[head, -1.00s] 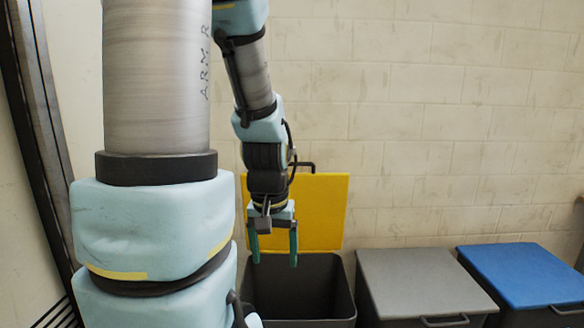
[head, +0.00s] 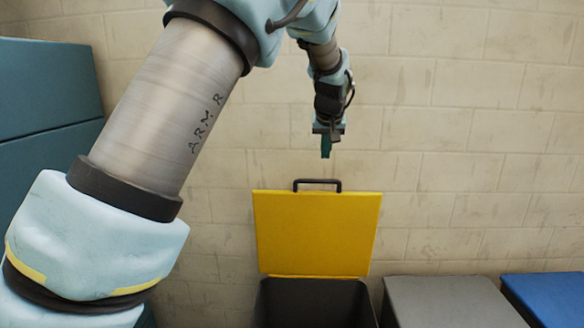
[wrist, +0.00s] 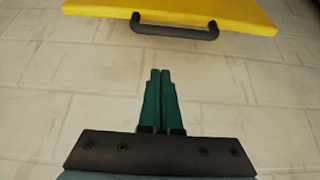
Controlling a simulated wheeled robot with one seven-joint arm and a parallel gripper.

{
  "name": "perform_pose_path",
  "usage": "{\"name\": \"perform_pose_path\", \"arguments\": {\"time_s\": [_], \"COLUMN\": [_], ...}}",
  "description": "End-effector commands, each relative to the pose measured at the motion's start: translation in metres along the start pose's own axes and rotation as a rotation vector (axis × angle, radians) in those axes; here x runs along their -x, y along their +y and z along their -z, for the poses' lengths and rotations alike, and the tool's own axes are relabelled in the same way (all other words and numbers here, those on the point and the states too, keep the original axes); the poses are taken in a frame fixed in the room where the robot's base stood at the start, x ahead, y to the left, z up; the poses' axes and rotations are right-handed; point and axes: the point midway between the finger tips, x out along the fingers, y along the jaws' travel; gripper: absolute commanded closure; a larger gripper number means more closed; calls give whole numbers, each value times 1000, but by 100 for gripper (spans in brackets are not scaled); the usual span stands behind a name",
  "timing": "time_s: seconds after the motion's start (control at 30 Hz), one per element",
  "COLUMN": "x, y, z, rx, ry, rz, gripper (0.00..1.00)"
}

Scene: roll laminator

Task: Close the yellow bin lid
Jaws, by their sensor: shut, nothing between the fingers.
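The yellow lid (head: 318,235) stands raised, nearly upright, at the back of its dark bin (head: 315,305). A dark handle (head: 318,183) sits on the lid's top edge. My gripper (head: 326,152) hangs above the lid in the head view, pointing down, with its green fingers together and nothing between them. In the wrist view my gripper (wrist: 161,75) is apart from the handle (wrist: 175,29) and the yellow lid's edge (wrist: 190,10), which show at the top of the picture. The bin's lower part is cut off by the head view's bottom edge.
A grey-lidded bin (head: 450,302) and a blue-lidded bin (head: 548,298) stand to the right, both closed. A pale block wall (head: 460,140) rises behind. A teal cabinet (head: 45,100) is at the left. The space around my gripper is clear.

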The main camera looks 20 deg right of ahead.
Motion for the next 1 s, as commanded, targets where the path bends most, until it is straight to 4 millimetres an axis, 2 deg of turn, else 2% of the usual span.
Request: {"name": "perform_pose_path", "arguments": {"time_s": [0.07, 0.23, 0.67, 0.7, 0.8, 1.0], "x": [-1, -19, -100, -92, -83, -74], "y": [7, 6, 5, 7, 7, 6], "z": [2, 3, 3, -1, -12, -26], "rx": [-5, -5, -5, -6, -5, -5], "ry": [6, 4, 3, 4, 4, 6], "rz": [-3, 0, -1, -4, -3, -3], "gripper": [100, 100, 100, 100, 100, 100]}}
